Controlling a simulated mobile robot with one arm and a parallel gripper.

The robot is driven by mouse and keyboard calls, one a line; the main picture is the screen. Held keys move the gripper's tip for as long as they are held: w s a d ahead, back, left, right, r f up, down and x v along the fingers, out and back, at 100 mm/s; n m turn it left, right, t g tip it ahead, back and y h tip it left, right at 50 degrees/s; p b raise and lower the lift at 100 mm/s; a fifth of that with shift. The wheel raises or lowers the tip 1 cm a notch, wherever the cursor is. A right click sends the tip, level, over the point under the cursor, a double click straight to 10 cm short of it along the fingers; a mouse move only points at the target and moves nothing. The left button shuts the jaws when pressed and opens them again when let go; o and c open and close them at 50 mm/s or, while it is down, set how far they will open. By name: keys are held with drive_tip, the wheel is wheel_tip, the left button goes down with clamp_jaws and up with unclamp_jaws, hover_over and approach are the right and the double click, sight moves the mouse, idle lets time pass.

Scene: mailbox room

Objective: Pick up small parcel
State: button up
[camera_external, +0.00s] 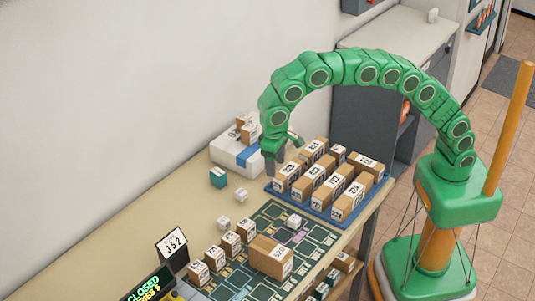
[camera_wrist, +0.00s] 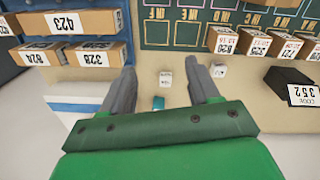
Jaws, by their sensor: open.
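My gripper (camera_external: 281,156) is open and empty above the table, beside the back left corner of the blue tray. In the wrist view its two grey fingers (camera_wrist: 162,74) are spread apart. Between them a small white labelled cube (camera_wrist: 165,79) shows on the table below, with a small teal box (camera_wrist: 158,102) nearer the palm. A second white cube (camera_wrist: 218,70) shows just right of the right finger. In the external view the white cubes (camera_external: 240,195) (camera_external: 223,222) and the teal box (camera_external: 218,177) stand left of my gripper. I cannot tell which item is the small parcel.
The blue tray (camera_external: 272,187) holds several brown numbered boxes. A white box with a blue stripe (camera_external: 226,155) stands behind, with small brown boxes on it. A dark marked mat (camera_external: 318,240), more boxes and a 352 sign (camera_external: 172,244) are in front. The wall borders the left.

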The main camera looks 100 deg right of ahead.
drive_tip(key=m, duration=0.2)
hover_over(246, 223)
drive_tip(key=shift+t, duration=0.3)
drive_tip(key=f, duration=1.1)
drive_tip(key=shift+d, duration=0.3)
drive_tip(key=shift+w+a+f, duration=0.25)
drive_tip(key=shift+a+f, duration=0.05)
drive_tip(key=shift+f, duration=0.15)
drive_tip(key=shift+s+f, duration=0.2)
drive_tip(key=shift+f, duration=3.8)
drive_tip(key=c, duration=0.8)
drive_tip(key=shift+r, duration=0.15)
